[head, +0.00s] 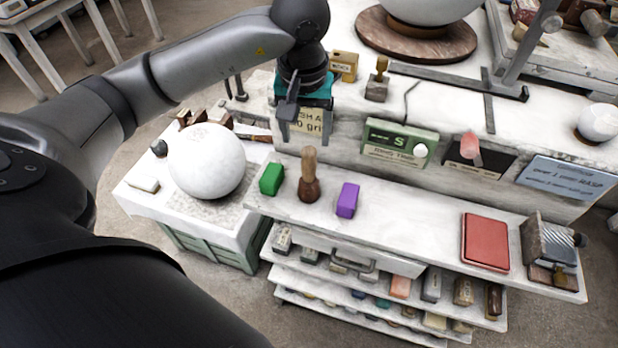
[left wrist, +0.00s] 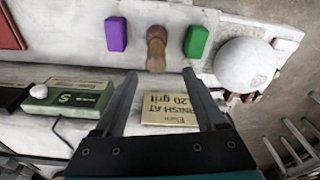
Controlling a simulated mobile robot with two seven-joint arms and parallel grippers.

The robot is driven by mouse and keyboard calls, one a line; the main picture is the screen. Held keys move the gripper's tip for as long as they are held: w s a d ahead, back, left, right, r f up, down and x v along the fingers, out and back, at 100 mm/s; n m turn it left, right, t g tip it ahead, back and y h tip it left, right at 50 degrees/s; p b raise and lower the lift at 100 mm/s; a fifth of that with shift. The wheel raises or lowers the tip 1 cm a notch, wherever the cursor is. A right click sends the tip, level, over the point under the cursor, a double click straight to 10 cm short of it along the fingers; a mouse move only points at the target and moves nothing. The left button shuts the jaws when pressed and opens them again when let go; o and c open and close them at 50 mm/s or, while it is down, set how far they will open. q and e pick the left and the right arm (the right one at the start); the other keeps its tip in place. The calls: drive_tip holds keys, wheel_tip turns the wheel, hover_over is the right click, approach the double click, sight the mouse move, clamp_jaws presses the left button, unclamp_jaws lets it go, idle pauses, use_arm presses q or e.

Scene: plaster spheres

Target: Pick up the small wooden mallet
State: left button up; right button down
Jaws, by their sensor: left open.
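The small wooden mallet (head: 309,186) stands on the white plaster-dusted shelf, its dark brown head down and its lighter handle up. In the left wrist view the mallet (left wrist: 157,50) lies just beyond the fingertips, roughly midway between them. My left gripper (head: 303,128) is open and empty, above and behind the mallet, near the raised back ledge. In the left wrist view its two fingers (left wrist: 159,78) are spread wide. A green block (head: 271,179) stands left of the mallet and a purple block (head: 347,200) right of it, both apart from it. My right gripper is not in view.
A large white sphere (head: 206,160) sits on a lower stand at left. A sanding sign (head: 311,121) is behind the gripper, with a green box (head: 399,142) to its right. A red book (head: 485,241) lies further right; the shelf between it and the purple block is clear.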

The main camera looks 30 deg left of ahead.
sight(309, 150)
use_arm(q)
drive_tip(key=shift+w+d+f+p, duration=0.1)
drive_tip(key=shift+w+f+p, duration=0.1)
drive_tip(key=shift+f, duration=1.15)
drive_tip(key=shift+w+d+f+p, duration=0.1)
drive_tip(key=shift+f+p, duration=0.05)
drive_tip(key=shift+f, duration=1.2)
clamp_jaws()
